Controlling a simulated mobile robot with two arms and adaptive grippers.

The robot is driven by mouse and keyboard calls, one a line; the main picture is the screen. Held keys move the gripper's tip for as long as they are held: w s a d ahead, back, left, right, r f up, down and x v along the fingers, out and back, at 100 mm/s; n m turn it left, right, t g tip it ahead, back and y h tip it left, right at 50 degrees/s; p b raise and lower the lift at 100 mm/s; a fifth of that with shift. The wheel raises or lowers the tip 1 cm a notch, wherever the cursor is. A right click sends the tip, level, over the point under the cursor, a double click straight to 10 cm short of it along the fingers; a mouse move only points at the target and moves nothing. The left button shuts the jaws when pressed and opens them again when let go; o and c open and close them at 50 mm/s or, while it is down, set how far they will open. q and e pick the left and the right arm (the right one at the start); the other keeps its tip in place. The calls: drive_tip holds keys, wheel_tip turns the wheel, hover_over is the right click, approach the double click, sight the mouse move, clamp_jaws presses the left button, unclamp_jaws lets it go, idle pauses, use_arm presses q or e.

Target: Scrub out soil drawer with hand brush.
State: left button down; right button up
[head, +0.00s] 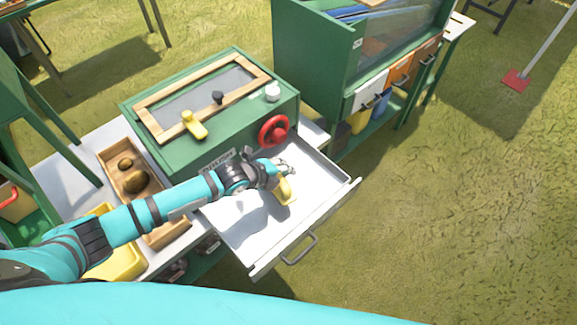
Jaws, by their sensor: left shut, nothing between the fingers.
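The soil drawer (245,232) is pulled out from under the green box, with a pale, mostly bare floor and a grey handle (300,247) on its front. A yellow hand-brush-like item (284,191) is in the drawer area, partly hidden by my left wrist. My left gripper (287,168) is over the drawer, just above the yellow item in the picture. It is shut and empty. Whether its fingers touch the yellow item cannot be told. My right gripper is out of view.
The green box (205,155) has a red handwheel (273,130), and a yellow tool (194,125) lies on its framed lid. A wooden tray (112,152) and a yellow bin (120,262) stand left. A green cabinet (310,60) stands behind.

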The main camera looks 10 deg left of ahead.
use_arm(q)
drive_tip(key=shift+s+a+r+p, duration=0.15)
drive_tip(key=shift+s+a+p, duration=0.4)
drive_tip(key=shift+s+a, duration=0.35)
drive_tip(key=shift+s+a+r+p, duration=0.1)
drive_tip(key=shift+s+a+p, duration=0.4)
drive_tip(key=shift+s+p, duration=0.3)
drive_tip(key=shift+s+a, duration=0.25)
drive_tip(key=shift+s, duration=0.2)
drive_tip(key=shift+w+r, duration=0.1)
drive_tip(key=shift+r, duration=0.05)
wheel_tip(320, 180, up, 3)
drive_tip(key=p, duration=0.3)
drive_tip(key=shift+r, duration=0.2)
drive_tip(key=shift+r+p, duration=1.15)
drive_tip(key=shift+p, duration=0.15)
